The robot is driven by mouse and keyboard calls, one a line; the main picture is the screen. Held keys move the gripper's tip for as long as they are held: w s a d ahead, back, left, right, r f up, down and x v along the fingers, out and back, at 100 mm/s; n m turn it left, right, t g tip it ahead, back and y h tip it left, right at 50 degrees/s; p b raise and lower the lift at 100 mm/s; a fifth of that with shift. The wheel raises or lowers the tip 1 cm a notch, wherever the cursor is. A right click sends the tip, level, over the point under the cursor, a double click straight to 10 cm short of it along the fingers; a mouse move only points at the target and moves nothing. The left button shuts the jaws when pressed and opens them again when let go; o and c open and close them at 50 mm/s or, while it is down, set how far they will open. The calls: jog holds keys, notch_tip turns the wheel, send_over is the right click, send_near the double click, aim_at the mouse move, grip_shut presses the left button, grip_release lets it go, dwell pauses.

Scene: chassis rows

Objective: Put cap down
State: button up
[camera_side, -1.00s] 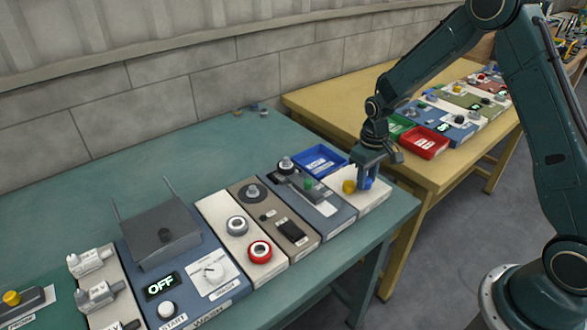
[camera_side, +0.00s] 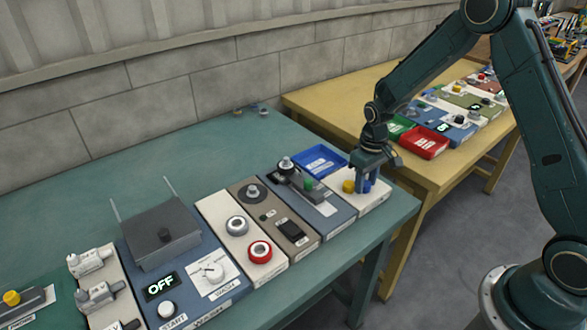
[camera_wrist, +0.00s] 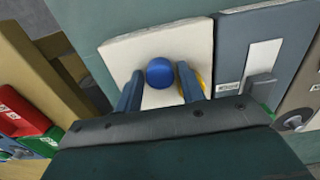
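A round blue cap (camera_wrist: 160,72) is on the off-white panel (camera_wrist: 125,53) in the wrist view. My gripper (camera_wrist: 159,72) points down over this panel, with one finger on each side of the blue cap. Gaps show between the cap and both fingers, so my gripper looks open. A yellow cap (camera_wrist: 203,78) is mostly hidden behind the right finger. In the side view the yellow cap (camera_side: 348,186) stands left of my gripper (camera_side: 367,187). The blue cap there is mostly hidden by the fingers.
A blue-grey panel with a slider (camera_side: 309,184) adjoins the off-white panel on the left. A blue tray (camera_side: 318,160) lies behind. More panels with knobs and buttons continue left. Red (camera_side: 424,143) and green bins stand on the yellow table. The teal table's back is mostly clear.

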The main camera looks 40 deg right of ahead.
aim_at(366, 184)
notch_tip(366, 184, up, 12)
jog(key=shift+r, duration=0.15)
dwell(0.6)
dwell(0.5)
jog(key=s+a+r+t, duration=0.3)
jog(key=s+a+r, duration=0.1)
jog(key=s+r, duration=0.7)
jog(key=s+a+r+t, duration=0.1)
jog(key=s+r, duration=0.1)
jog(key=s, duration=0.5)
jog(key=s+a+r+t, duration=0.1)
jog(key=s+a+r, duration=0.1)
jog(key=s, duration=0.5)
jog(key=shift+s+a+t, duration=0.25)
jog(key=shift+s+t, duration=0.05)
jog(key=shift+s, duration=0.05)
